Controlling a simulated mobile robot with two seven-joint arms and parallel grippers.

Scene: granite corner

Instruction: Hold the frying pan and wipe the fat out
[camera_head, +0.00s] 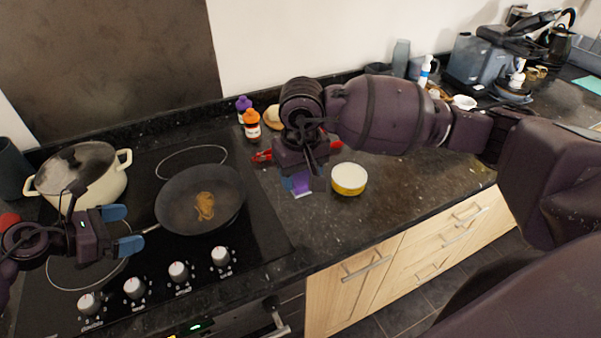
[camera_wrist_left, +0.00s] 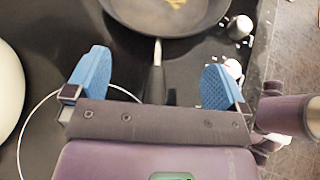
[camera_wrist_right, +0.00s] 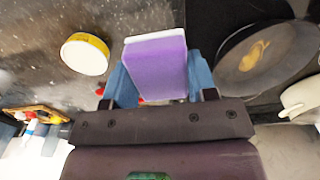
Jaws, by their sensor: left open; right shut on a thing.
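The dark frying pan (camera_head: 177,208) sits on the black hob with a brown-yellow patch of fat (camera_head: 205,206) in it. Its handle (camera_wrist_left: 156,82) points toward my left gripper. My left gripper (camera_head: 123,229) is open, with its blue fingers on either side of the handle and apart from it. It also shows in the left wrist view (camera_wrist_left: 154,84). My right gripper (camera_head: 302,184) is shut on a purple sponge (camera_wrist_right: 156,68) with a pale face, right of the pan over the counter. The pan also shows in the right wrist view (camera_wrist_right: 236,75).
A cream pot (camera_head: 98,187) with a lid stands on the hob behind my left gripper. A yellow-sided round tin (camera_head: 349,180) stands right of the sponge. Orange-capped (camera_head: 252,126) and purple-capped bottles (camera_head: 243,105) stand behind the pan. The counter front right of the tin is clear.

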